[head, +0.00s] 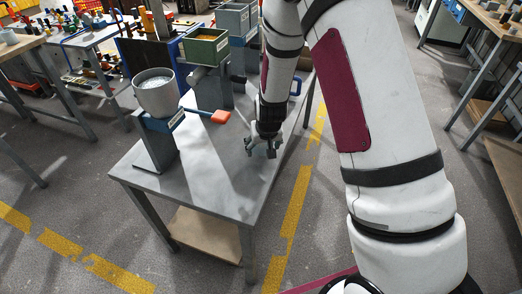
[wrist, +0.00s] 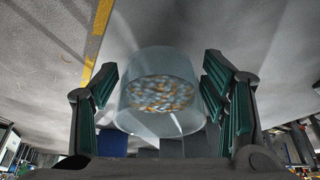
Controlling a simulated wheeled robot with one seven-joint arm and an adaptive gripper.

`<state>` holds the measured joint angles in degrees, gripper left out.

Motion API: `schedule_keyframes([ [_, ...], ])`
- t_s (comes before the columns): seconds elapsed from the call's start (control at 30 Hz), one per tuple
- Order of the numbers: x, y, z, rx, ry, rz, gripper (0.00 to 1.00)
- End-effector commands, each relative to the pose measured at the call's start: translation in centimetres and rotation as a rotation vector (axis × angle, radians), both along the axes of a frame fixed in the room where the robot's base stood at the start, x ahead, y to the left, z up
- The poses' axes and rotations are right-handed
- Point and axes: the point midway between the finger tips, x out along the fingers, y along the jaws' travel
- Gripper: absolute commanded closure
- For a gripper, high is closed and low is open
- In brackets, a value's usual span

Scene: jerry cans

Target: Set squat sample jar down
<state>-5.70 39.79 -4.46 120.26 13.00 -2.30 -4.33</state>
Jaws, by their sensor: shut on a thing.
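The squat sample jar (wrist: 160,72) is a short clear cylinder with orange and white bits inside. In the wrist view it sits between the green-padded fingers of my gripper (wrist: 161,84), which is shut on it. In the head view my gripper (head: 262,148) points down at the right part of the grey table (head: 213,185), low over its top. The jar cannot be made out there. I cannot tell whether the jar touches the tabletop.
A green bin (head: 207,48) and a grey bin (head: 236,20) stand at the back. The table's front is clear.

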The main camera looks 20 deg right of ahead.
Motion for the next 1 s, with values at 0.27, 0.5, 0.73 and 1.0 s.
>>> schedule_keyframes([
  [0.27,1.9,0.2,-0.6,0.000,0.001,-0.001,0.69],
  [0.5,1.9,0.1,-3.5,0.001,0.003,-0.002,0.69],
  [0.73,1.9,0.2,-3.6,0.000,-0.001,-0.001,0.69],
  [1.0,1.9,0.2,-4.0,0.000,0.000,-0.001,0.13],
])
